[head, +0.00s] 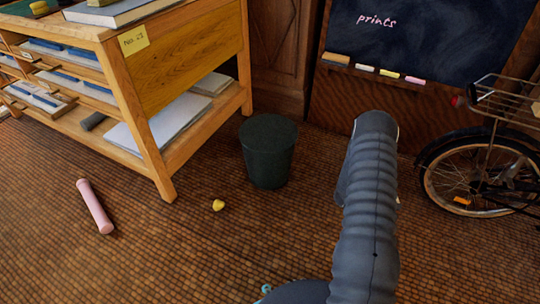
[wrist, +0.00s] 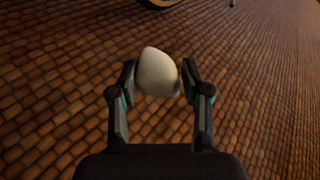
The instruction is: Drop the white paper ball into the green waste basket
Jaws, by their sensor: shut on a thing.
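The green waste basket (head: 268,152) stands upright on the floor in the middle of the head view, in front of the wall and right of the wooden shelf unit. It looks dark green, and its inside cannot be made out. In the wrist view my gripper (wrist: 158,80) is shut on the white paper ball (wrist: 157,72), with one finger on each side of it. Tiled floor shows behind the ball. In the head view my arm covers the area right of the basket, and my gripper and the ball are hidden.
A wooden shelf unit (head: 190,60) with papers and books stands at the left. A pink tube (head: 95,206) and a small yellow lump (head: 218,205) lie on the floor. A blackboard (head: 430,40) and a bicycle (head: 490,165) are at the right. Floor before the basket is mostly clear.

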